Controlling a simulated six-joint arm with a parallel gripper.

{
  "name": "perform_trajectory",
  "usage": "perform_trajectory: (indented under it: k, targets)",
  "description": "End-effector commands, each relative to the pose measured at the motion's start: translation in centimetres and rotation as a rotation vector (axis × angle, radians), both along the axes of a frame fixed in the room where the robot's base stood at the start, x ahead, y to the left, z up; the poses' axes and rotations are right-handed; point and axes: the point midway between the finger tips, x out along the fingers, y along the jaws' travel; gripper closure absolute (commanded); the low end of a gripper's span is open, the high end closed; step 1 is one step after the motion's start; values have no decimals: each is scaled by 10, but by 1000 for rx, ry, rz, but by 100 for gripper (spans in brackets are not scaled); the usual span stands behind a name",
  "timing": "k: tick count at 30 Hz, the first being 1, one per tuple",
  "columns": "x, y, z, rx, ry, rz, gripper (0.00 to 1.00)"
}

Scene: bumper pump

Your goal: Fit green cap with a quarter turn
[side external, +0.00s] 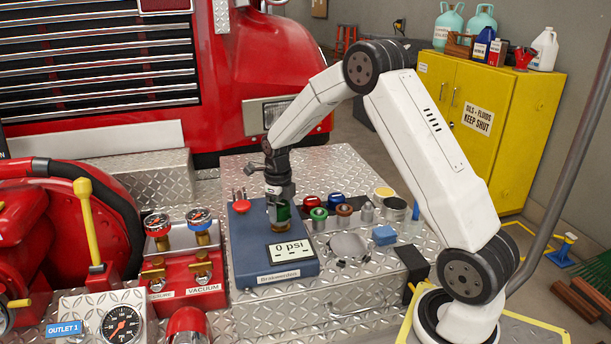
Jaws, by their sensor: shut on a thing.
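A blue tester box (245,258) with a "0 psi" display (289,249) stands on the diamond-plate deck. My gripper (280,204) points down over the box's top, behind the display. It is shut on a green cap (283,213), only partly visible between the fingers. The cap is at or just above a brass-coloured fitting on the box. The fingers and cap hide the fitting's top, so I cannot tell whether the cap is seated or how it is turned.
Right of the box stand several caps, including a red one (312,202), a blue one (336,200) and a green-topped one (319,214). A blue block (384,235) lies near them. A red knob (242,206) rises from the box's back left. Gauges (199,220) stand at left.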

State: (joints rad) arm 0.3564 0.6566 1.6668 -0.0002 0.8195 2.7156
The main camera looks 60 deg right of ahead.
Motion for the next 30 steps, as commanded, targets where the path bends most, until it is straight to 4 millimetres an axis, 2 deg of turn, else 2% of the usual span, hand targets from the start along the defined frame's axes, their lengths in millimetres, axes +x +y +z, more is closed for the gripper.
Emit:
perform_trajectory:
  k: [1, 13, 22, 23, 24, 30]
  targets:
    - [2, -1, 4, -2, -8, -18, 89]
    - [2, -2, 5, 2, -11, -280, 88]
    - [2, -2, 5, 3, -13, -308, 89]
    - [2, -2, 5, 3, -13, -308, 8]
    - [2, -2, 5, 3, -12, -307, 0]
    - [1, -1, 2, 5, -5, -305, 0]
